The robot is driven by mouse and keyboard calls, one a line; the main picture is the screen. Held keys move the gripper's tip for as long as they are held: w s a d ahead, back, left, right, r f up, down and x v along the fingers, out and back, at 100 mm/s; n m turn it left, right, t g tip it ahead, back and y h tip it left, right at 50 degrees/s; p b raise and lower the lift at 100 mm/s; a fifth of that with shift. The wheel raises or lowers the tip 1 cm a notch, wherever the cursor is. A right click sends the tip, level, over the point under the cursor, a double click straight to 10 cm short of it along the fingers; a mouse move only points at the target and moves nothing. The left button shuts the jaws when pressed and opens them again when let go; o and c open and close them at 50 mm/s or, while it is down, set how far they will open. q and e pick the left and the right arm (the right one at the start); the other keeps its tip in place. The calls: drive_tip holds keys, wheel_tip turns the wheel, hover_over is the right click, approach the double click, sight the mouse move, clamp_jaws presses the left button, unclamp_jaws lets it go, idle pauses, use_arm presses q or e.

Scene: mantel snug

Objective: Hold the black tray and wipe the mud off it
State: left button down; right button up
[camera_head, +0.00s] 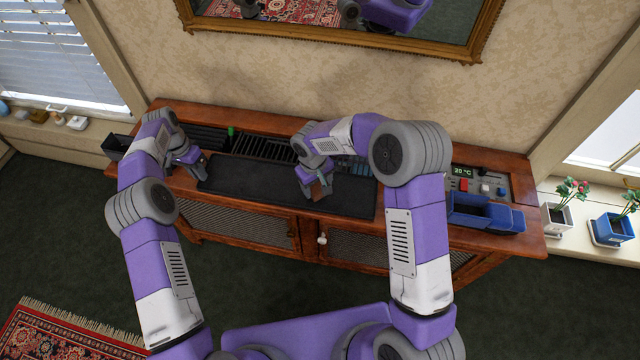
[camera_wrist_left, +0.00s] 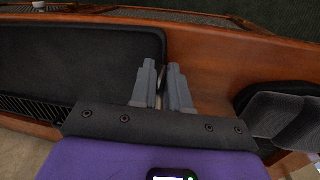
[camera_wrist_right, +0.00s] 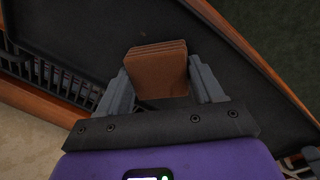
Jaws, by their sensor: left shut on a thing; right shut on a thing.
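The black tray (camera_head: 250,183) lies flat along the front of the wooden cabinet top. My left gripper (camera_head: 201,170) is shut on the tray's left end; in the left wrist view its fingers (camera_wrist_left: 162,88) close over the rim of the tray (camera_wrist_left: 70,60). My right gripper (camera_head: 318,182) is shut on a brown block-like wiper (camera_head: 322,188) over the middle of the tray. The right wrist view shows the wiper (camera_wrist_right: 157,70) between the fingers, above the tray (camera_wrist_right: 100,30). A tiny brown speck (camera_wrist_right: 142,34) shows on the tray there; I cannot make out other mud.
A slatted grille (camera_head: 262,146) with a green item (camera_head: 231,131) runs behind the tray. Blue bins (camera_head: 484,212) and a control panel reading 20 °C (camera_head: 463,172) stand at the right. A black bin (camera_head: 117,146) is at the far left.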

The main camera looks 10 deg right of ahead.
drive_tip(key=shift+s+a+f, duration=0.15)
drive_tip(key=shift+f, duration=0.05)
drive_tip(key=shift+r, duration=3.05)
drive_tip(key=shift+r, duration=1.55)
drive_tip(key=shift+f, duration=0.15)
drive_tip(key=shift+w+f, duration=0.15)
drive_tip(key=shift+f, duration=1.4)
drive_tip(key=shift+w+f, duration=0.1)
drive_tip(key=shift+f, duration=1.45)
drive_tip(key=shift+f, duration=1.2)
drive_tip(key=shift+d, duration=0.25)
